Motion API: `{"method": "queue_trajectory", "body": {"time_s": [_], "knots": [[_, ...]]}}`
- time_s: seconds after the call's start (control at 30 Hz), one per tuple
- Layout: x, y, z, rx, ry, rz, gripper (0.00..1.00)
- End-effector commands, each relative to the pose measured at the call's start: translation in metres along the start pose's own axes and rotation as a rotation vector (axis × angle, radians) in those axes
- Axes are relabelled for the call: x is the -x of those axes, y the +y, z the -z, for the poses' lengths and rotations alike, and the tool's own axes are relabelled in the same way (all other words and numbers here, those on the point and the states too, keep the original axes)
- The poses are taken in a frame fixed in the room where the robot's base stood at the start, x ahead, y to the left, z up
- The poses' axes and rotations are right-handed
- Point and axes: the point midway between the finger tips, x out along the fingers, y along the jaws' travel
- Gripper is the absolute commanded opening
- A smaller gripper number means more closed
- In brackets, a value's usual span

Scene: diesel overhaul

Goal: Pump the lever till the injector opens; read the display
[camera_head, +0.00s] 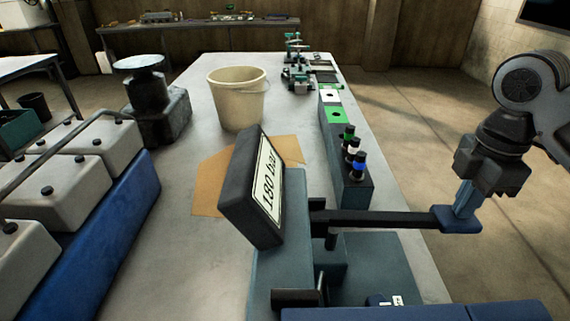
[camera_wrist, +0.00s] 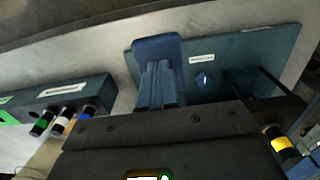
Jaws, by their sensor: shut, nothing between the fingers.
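The test stand (camera_head: 360,265) is a blue-grey unit at the near end of the bench. Its tilted display (camera_head: 268,190) reads "180 bar". The lever (camera_head: 385,218) is a dark bar reaching right, roughly level, with a blue end pad (camera_head: 462,222). My gripper (camera_head: 464,208) is shut and empty, with its fingertips at the top of that pad, seemingly touching it. In the wrist view the fingers (camera_wrist: 160,88) overlap the blue pad (camera_wrist: 157,48). A black injector with a yellow band (camera_wrist: 283,146) shows at the right of the wrist view; the head view does not show it.
A rack (camera_head: 347,180) holds injectors with green, white and blue bands, beside green and white pads. A cream bucket (camera_head: 237,100) stands on the bench (camera_head: 190,245) behind cardboard (camera_head: 212,180). A blue tray (camera_head: 90,260) with white tanks is at left. Open floor lies right.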

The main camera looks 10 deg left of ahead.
Motion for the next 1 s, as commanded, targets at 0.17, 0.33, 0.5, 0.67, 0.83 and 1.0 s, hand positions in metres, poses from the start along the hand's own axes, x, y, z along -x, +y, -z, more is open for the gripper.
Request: {"method": "queue_trajectory", "body": {"time_s": [0.17, 0.33, 0.5, 0.67, 0.83, 1.0], "knots": [[0.020, 0.001, 0.000, 0.003, -0.001, -0.002, 0.00], [0.028, 0.000, 0.001, 0.001, 0.000, 0.000, 0.00], [0.028, 0.000, 0.001, 0.001, 0.001, 0.000, 0.00], [0.034, 0.000, 0.000, 0.001, -0.001, -0.002, 0.00], [0.050, 0.000, 0.000, 0.001, -0.001, -0.001, 0.00], [0.063, 0.000, 0.000, 0.001, -0.001, -0.001, 0.00]]}}
